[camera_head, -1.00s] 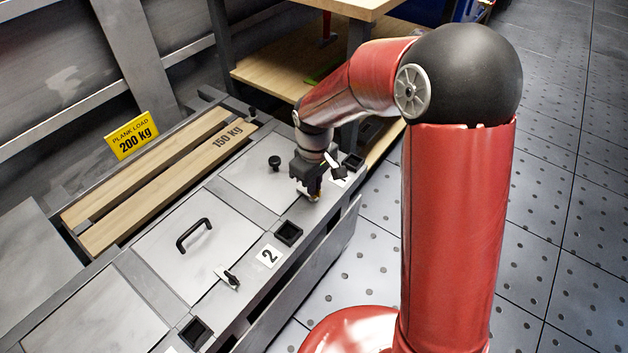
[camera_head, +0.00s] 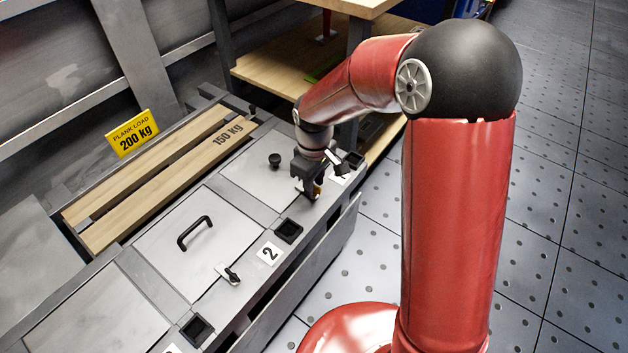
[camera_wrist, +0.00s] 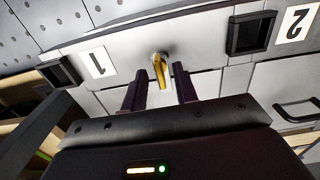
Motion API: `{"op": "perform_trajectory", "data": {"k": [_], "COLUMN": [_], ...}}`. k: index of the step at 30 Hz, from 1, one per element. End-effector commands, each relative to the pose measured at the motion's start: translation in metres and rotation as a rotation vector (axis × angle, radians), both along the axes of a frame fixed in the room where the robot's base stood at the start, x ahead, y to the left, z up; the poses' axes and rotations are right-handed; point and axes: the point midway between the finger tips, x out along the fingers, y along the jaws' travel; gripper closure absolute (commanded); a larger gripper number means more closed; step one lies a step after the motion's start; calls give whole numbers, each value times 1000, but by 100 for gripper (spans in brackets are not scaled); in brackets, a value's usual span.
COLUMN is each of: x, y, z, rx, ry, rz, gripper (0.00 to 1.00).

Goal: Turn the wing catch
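A brass-yellow wing catch (camera_wrist: 159,72) sits on the front strip beside the number 1 label (camera_wrist: 97,63) in the wrist view. My gripper (camera_wrist: 159,84) is open, with one dark finger on each side of the catch and a visible gap to each. Nothing is held. In the head view my gripper (camera_head: 309,188) points down over the same panel and hides most of the catch. A second, dark wing catch (camera_head: 231,277) stands by the number 2 label (camera_head: 269,254).
A lid with a black bar handle (camera_head: 194,233) and a lid with a black knob (camera_head: 274,160) lie flat. Square black sockets (camera_head: 288,231) line the front strip. Wooden planks (camera_head: 165,180) run behind. A wooden shelf (camera_head: 275,66) stands beyond my gripper.

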Motion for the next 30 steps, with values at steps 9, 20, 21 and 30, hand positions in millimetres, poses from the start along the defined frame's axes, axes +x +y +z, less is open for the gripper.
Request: {"op": "perform_trajectory", "data": {"k": [9, 20, 21, 30], "x": [0, 0, 0, 0], "y": [0, 0, 0, 0], "z": [9, 66, 70, 78], "rx": [0, 0, 0, 0], "ry": [-1, -1, -1, 1], "rz": [-2, -2, -1, 0], "gripper": [71, 71, 71, 71]}}
